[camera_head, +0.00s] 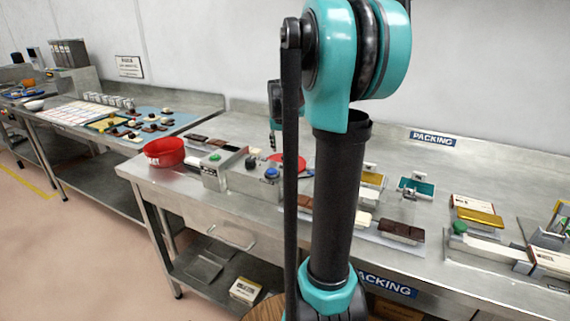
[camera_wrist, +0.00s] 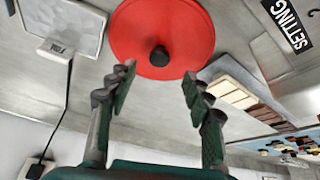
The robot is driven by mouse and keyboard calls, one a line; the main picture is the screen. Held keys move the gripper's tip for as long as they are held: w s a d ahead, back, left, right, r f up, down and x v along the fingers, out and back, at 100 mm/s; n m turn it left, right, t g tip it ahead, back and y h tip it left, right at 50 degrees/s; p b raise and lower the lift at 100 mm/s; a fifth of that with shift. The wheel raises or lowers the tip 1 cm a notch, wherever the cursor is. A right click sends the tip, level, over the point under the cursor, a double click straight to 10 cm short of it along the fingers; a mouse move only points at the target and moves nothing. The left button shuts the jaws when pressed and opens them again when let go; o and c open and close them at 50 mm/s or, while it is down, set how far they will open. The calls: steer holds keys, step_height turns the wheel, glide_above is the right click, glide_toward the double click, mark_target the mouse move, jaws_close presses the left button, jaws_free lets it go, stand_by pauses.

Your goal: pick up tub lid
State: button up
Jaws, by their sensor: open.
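The tub lid is a round red disc with a black knob; in the wrist view the lid (camera_wrist: 160,25) fills the top middle, cut by the upper edge. In the head view the lid (camera_head: 293,161) lies on the steel packing bench, partly hidden behind my arm. My gripper (camera_wrist: 158,82) is open and empty, its two fingers apart with the knob showing just beyond and between their tips. No contact with the lid is visible. A red tub (camera_head: 164,152) stands at the bench's left end.
Control boxes with a green button (camera_head: 215,157) and a blue button (camera_head: 271,173) stand near the lid. In the wrist view, chocolate bars (camera_wrist: 240,82) lie right of the lid, and a scale-like device (camera_wrist: 62,28) with a cable is at left.

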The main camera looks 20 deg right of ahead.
mark_target(285, 156)
steer(key=shift+x, duration=2.7)
steer(key=shift+s, duration=0.1)
steer(key=shift+c, duration=0.2)
jaws_close()
